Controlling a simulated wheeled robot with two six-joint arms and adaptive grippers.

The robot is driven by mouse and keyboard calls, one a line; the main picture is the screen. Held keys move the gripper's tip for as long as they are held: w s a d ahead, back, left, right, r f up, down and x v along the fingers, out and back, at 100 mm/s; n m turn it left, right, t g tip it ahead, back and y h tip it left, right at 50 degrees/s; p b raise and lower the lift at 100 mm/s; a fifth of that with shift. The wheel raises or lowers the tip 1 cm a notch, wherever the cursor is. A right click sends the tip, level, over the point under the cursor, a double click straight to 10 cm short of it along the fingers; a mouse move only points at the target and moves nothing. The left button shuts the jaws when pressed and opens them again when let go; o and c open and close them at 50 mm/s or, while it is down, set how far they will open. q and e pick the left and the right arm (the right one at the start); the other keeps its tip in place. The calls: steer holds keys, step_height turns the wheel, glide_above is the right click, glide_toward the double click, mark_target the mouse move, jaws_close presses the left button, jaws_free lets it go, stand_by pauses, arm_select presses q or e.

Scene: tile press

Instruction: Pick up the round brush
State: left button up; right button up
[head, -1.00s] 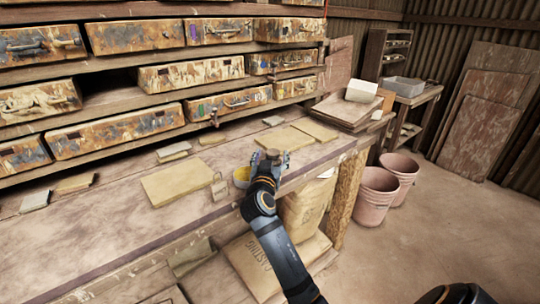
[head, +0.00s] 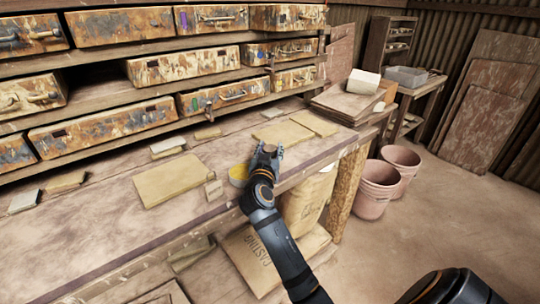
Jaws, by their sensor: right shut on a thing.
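My right gripper (head: 267,154) is over the front part of the workbench, just right of a yellow round bowl (head: 238,175). It is shut on a small brown piece, which I take to be the round brush (head: 268,147). The piece is small and partly hidden by the fingers, so its bristles cannot be made out. I cannot tell whether it touches the bench top. My left gripper is out of view.
Flat tiles (head: 170,180) lie on the workbench (head: 110,235), with more slabs (head: 283,133) behind the gripper. A small tag-like block (head: 214,190) stands left of the bowl. Paint-stained drawers (head: 100,130) line the back. Pink buckets (head: 376,188) stand on the floor to the right.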

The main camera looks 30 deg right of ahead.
mark_target(270, 147)
step_height(270, 147, up, 18)
steer(key=p, duration=0.1)
steer(key=shift+f, duration=0.1)
stand_by(0.6)
